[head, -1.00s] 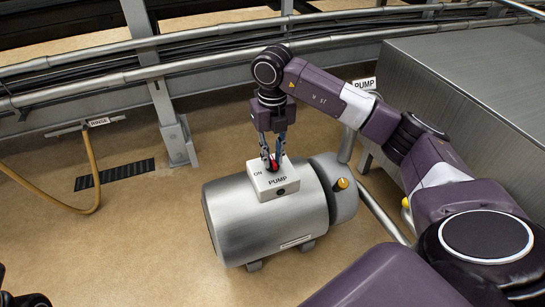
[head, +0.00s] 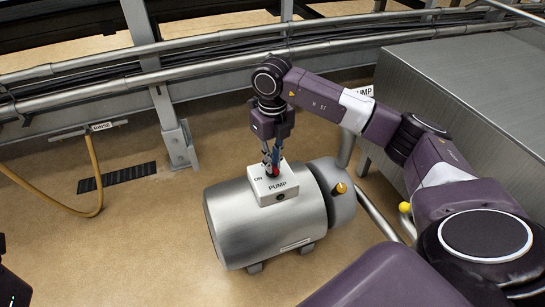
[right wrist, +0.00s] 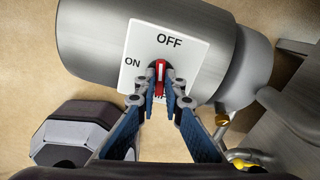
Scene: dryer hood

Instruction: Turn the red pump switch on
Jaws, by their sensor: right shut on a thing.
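The red switch (right wrist: 160,72) stands on a white panel (right wrist: 137,50) on top of the pump. Its lever lines up with the OFF label in the right wrist view, and the ON label is to its left. In the head view the white panel (head: 290,187) shows ON and PUMP, and the switch is mostly hidden by my fingers. My right gripper (right wrist: 160,97) is shut on the red switch, with one fingertip on each side. It also shows in the head view (head: 271,168), pointing down from above. My left gripper cannot be made out.
A steel cabinet (head: 465,90) stands at the right. Rails (head: 210,62) run behind. A yellow hose (head: 97,175) hangs at the left, by a floor grate (head: 117,176).

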